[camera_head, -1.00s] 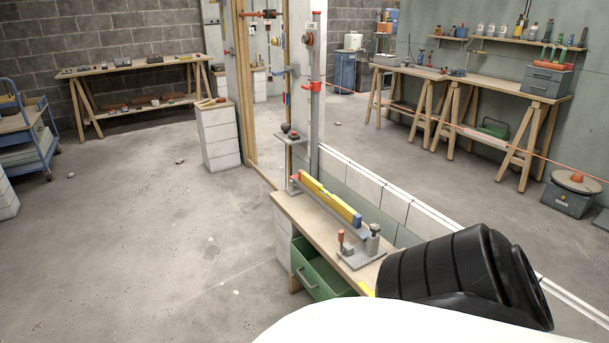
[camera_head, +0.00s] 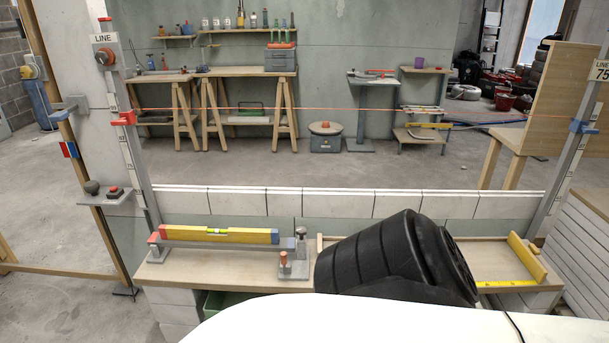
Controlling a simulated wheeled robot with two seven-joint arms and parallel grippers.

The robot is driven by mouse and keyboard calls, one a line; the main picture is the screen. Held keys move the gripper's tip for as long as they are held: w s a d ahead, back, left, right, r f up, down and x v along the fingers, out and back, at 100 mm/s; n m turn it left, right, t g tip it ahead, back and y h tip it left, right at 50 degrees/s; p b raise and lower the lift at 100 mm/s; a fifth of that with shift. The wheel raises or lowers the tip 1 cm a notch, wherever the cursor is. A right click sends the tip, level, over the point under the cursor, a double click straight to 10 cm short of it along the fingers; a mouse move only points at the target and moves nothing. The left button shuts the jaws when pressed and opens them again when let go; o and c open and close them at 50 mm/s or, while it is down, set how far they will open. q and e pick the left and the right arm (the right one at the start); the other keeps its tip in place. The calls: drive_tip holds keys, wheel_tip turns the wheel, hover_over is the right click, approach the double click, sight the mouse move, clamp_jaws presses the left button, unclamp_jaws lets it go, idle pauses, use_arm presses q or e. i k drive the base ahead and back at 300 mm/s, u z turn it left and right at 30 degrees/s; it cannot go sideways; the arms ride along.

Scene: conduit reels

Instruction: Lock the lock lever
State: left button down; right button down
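No part is plainly marked as the lock lever. On the wooden bench, a grey metal plate fixture (camera_head: 294,269) carries a short orange-topped upright handle (camera_head: 283,260) and a taller post with a grey knob (camera_head: 301,240). A blue clamp (camera_head: 583,127) sits on the right post. I cannot tell which of these is the lever or whether it is locked. Neither of my grippers is in view.
A yellow level (camera_head: 218,235) lies on a grey rail beside the plate fixture. A large black ribbed shape (camera_head: 370,263) hides the bench's middle. An orange line (camera_head: 340,113) runs between the posts. A low white block wall (camera_head: 340,204) stands behind the bench.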

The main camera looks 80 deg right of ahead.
sight(283, 254)
drive_tip(key=z, duration=0.95)
drive_tip(key=i, duration=0.85)
drive_tip(key=z, duration=0.75)
